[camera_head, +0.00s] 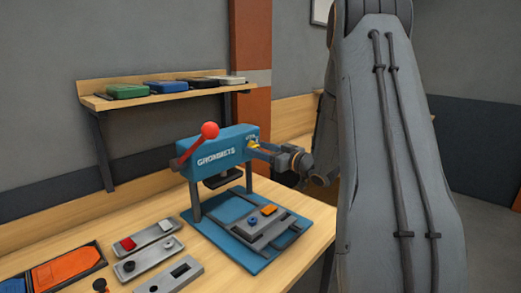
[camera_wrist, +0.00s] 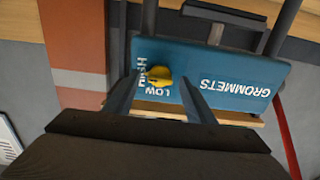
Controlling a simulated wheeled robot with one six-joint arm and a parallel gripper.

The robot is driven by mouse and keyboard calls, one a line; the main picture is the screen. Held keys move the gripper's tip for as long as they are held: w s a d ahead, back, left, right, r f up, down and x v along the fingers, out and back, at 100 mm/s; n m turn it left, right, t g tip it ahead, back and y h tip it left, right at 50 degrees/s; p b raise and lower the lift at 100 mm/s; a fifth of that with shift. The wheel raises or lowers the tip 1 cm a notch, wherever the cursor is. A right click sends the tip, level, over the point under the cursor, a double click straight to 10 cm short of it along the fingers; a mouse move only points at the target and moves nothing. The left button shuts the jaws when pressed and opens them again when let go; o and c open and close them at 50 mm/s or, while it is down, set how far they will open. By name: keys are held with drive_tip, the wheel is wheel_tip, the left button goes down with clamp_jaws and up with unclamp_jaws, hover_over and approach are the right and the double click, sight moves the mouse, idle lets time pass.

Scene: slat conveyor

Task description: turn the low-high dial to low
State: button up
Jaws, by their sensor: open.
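The low-high dial (camera_wrist: 158,77) is a small yellow knob on the side of the blue GROMMETS press (camera_wrist: 225,85). The wrist view shows the press upside down, with LOW just below the dial and HIGH, partly hidden, at its left. I cannot tell which mark the dial points to. My gripper (camera_wrist: 160,78) is open, with its dark fingers on either side of the dial. I cannot tell whether they touch it. In the head view my gripper (camera_head: 258,148) reaches the right end of the press (camera_head: 222,149), where a little yellow of the dial (camera_head: 252,142) shows.
The press has a red-knobbed lever (camera_head: 209,130) and a blue base (camera_head: 250,262) on a wooden bench (camera_head: 215,277). Grey control plates (camera_head: 155,255) and an orange-lidded tray (camera_head: 68,268) lie at left. A wooden shelf (camera_head: 170,96) holds several coloured boxes behind.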

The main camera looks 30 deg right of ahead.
drive_tip(key=c, duration=1)
drive_tip(key=shift+c, duration=0.2)
drive_tip(key=shift+n+b, duration=0.4)
drive_tip(key=shift+b, duration=0.05)
drive_tip(key=n+b, duration=1.7)
drive_tip(key=b, duration=0.1)
drive_tip(key=shift+f, duration=0.1)
drive_tip(key=o, duration=1)
